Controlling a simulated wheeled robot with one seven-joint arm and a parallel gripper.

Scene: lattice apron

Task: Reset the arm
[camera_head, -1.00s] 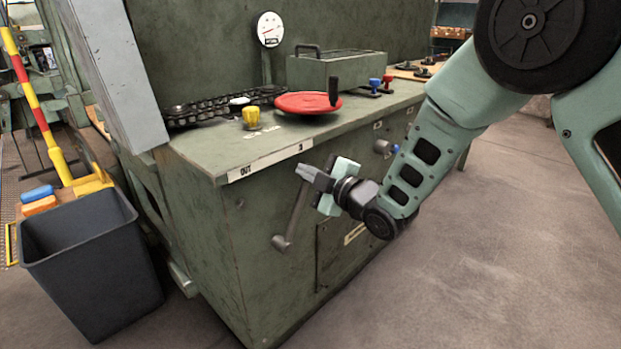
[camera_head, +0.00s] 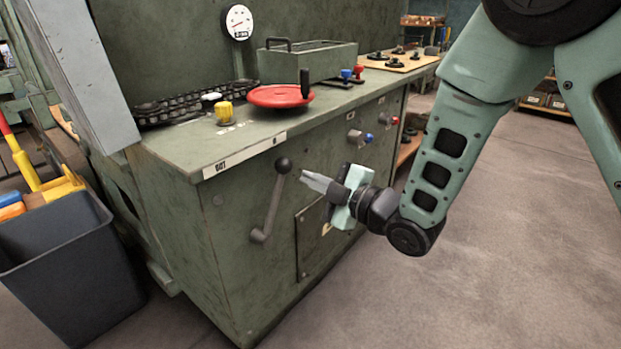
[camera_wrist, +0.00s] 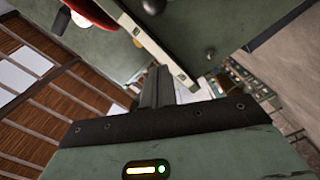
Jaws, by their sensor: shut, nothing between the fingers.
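My gripper (camera_head: 316,183) shows in the head view in front of the green machine cabinet (camera_head: 232,230). Its fingers are together and empty, pointing left toward the front face. A crank lever (camera_head: 271,205) with a black ball knob stands on that face just left of the fingertips, and there appears to be a gap between them. In the wrist view my closed fingers (camera_wrist: 157,88) point up the picture, with nothing between them.
The cabinet top holds a red handwheel (camera_head: 281,96), a yellow knob (camera_head: 224,110), a chain (camera_head: 175,108) and a green box (camera_head: 308,64). A dark bin (camera_head: 70,275) stands at the left. A small knob (camera_head: 356,136) sits on the front face. The floor at right is clear.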

